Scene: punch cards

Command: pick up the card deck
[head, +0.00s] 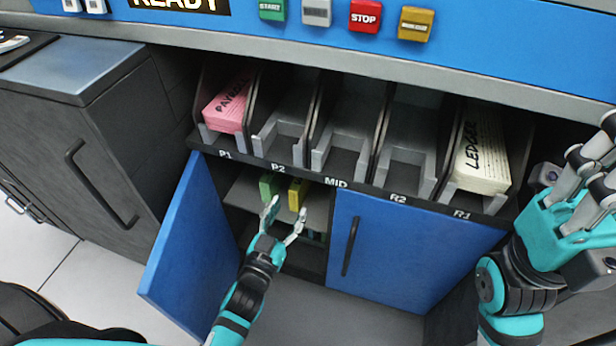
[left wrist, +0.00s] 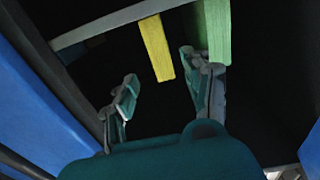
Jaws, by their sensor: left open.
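A green card deck (head: 268,186) and a yellow card deck (head: 295,194) stand side by side on a shelf inside the lower cabinet. My left gripper (head: 286,210) is open and empty at the cabinet opening, just in front of these decks. In the left wrist view, the yellow deck (left wrist: 157,48) shows between the open fingers (left wrist: 160,72), and the green deck (left wrist: 217,32) shows behind the right finger. A pink deck (head: 228,106) marked PAYROLL lies in slot P1. A cream deck (head: 482,160) marked LEDGER lies in the rightmost slot. My right gripper (head: 590,165) is raised at the right edge.
The left blue cabinet door (head: 192,250) stands open beside my left arm. The right blue door (head: 400,250) is shut. The slots P2 (head: 283,125), MID (head: 343,140) and R2 (head: 408,150) look empty. Coloured buttons line the blue panel (head: 500,40) above.

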